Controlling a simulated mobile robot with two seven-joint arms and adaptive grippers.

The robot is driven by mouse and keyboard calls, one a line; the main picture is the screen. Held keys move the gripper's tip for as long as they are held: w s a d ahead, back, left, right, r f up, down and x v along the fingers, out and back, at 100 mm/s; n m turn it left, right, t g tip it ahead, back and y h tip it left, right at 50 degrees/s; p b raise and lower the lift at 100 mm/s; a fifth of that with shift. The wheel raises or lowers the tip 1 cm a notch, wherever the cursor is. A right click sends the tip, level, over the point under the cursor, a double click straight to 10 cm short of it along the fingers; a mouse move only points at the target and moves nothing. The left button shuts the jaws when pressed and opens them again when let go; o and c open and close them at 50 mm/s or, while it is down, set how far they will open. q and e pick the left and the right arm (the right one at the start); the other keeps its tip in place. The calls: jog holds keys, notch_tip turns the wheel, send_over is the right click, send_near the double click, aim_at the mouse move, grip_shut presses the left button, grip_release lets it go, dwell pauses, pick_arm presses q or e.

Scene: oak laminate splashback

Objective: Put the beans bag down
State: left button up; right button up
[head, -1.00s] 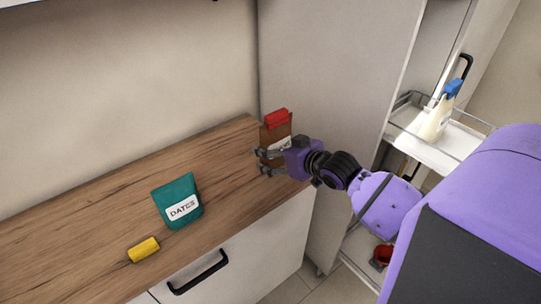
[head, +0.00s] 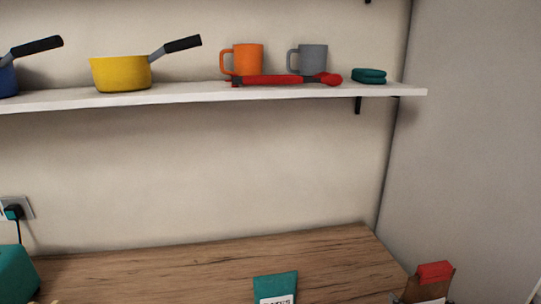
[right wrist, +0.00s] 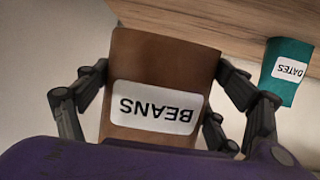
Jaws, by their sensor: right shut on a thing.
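The beans bag is brown with a red clip (head: 434,271) at its top, low at the right of the head view by the counter's right end. In the right wrist view the beans bag (right wrist: 160,55) fills the middle, its white BEANS label upside down. My right gripper (right wrist: 163,88) is shut on it, with fingers along both sides. I cannot tell whether the bag's base touches the wooden counter (head: 200,268). My left gripper is not in view.
A teal dates bag (head: 275,286) stands on the counter; it also shows in the right wrist view (right wrist: 286,72). A shelf (head: 200,95) above holds a yellow pan (head: 120,73), an orange mug (head: 247,58) and a grey mug (head: 312,58). A tall grey panel (head: 465,140) bounds the right.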

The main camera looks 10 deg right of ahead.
pick_arm(q)
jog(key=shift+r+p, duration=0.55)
jog(key=shift+p, duration=0.05)
pick_arm(e)
jog(key=w+a+r, duration=0.2)
jog(key=a+r, duration=0.2)
jog(key=a, duration=0.6)
jog(key=w+a+r, duration=0.2)
jog(key=a+r, duration=0.3)
jog(key=a, duration=0.5)
jog(key=shift+w+a+r, duration=0.15)
jog(key=shift+w+a, duration=0.15)
jog(key=shift+w, duration=0.1)
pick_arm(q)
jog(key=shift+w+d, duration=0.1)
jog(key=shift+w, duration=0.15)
